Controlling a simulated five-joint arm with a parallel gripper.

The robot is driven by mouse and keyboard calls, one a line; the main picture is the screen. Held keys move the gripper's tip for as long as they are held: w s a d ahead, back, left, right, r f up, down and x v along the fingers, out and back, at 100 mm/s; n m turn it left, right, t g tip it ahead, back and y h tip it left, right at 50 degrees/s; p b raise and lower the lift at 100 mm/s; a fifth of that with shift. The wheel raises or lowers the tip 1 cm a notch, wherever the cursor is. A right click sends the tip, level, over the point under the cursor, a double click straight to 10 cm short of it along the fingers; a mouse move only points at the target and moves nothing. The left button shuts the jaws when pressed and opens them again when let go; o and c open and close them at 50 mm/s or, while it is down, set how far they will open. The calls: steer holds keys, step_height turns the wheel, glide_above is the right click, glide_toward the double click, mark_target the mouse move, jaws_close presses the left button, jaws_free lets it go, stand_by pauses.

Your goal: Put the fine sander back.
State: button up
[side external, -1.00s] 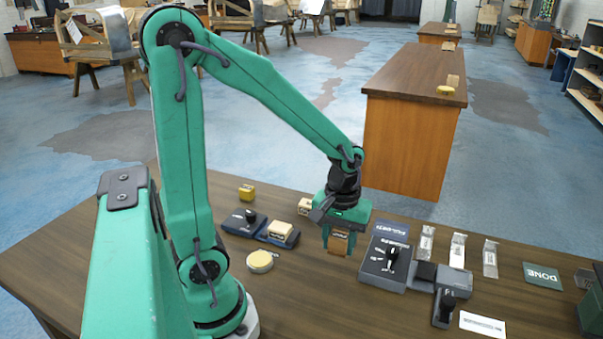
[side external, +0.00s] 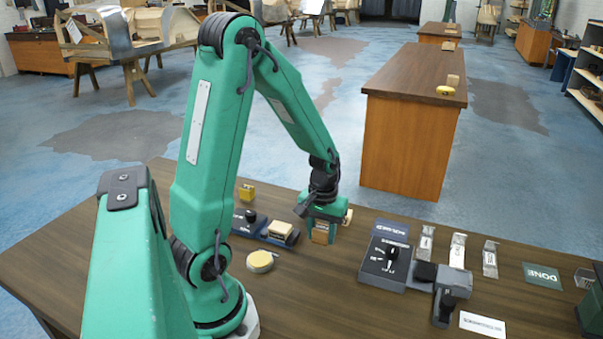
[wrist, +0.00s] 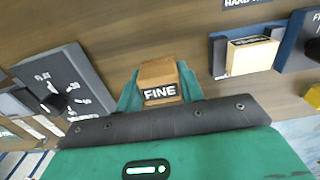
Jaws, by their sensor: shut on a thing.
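The fine sander is a tan wooden block (wrist: 157,75) with a black label reading FINE in the wrist view. My gripper (wrist: 160,88) is shut on it, with a green finger on each side. In the side external view my gripper (side external: 321,234) holds the block (side external: 320,238) low over the table, to the right of a blue tray. Whether its underside touches the wood I cannot tell. The blue tray (side external: 293,240) carries another pale block (side external: 280,229). This tray (wrist: 219,58) and block (wrist: 252,57) also show in the wrist view, right of the held sander.
A dark grey box with a knob (side external: 372,275) stands to the right, with several metal plates beyond it.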

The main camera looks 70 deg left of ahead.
mark_target(321, 244)
steer(key=shift+f, duration=0.15)
steer(key=shift+f, duration=1.85)
steer(key=shift+f, duration=0.15)
steer(key=o, duration=1)
steer(key=shift+r, duration=6.15)
